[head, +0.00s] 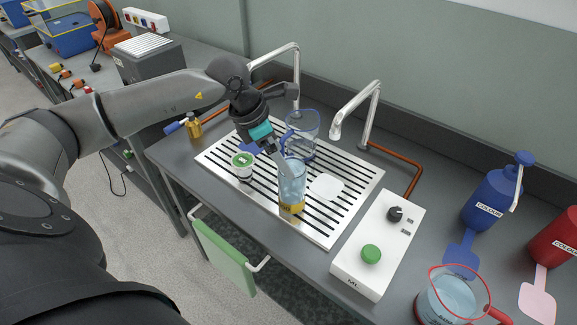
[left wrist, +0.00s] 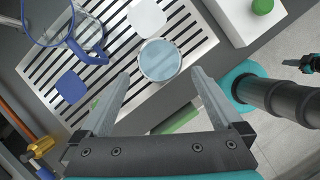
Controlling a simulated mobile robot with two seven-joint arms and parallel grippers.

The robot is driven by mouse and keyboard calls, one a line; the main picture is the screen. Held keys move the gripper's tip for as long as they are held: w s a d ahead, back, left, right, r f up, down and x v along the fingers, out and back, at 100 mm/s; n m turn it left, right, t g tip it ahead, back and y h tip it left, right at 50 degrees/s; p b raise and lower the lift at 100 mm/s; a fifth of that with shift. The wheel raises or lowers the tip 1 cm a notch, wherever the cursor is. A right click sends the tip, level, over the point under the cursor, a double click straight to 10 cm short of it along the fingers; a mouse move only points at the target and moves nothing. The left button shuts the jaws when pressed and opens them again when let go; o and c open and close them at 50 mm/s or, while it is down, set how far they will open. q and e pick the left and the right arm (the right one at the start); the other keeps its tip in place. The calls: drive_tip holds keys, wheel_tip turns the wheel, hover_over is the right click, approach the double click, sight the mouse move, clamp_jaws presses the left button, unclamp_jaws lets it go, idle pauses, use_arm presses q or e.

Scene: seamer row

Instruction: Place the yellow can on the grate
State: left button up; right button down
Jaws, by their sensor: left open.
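A can-like cylinder, pale translucent blue above with a yellow band at its foot, stands upright on the slotted grate (head: 333,235) in the head view; I take it for the yellow can (head: 291,208). Its round pale top shows in the left wrist view (left wrist: 160,60). My left gripper (head: 284,168) is open, with its fingers close to the can's upper part. In the left wrist view the fingertips (left wrist: 161,74) lie to either side of the can's top; contact cannot be told.
A blue-rimmed jug (head: 303,128) and a green-topped can (head: 243,167) stand on the grate. A white control box (head: 378,240) is to the right. Two taps (head: 372,100) rise behind.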

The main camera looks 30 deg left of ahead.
use_arm(q)
drive_tip(key=v, duration=0.5)
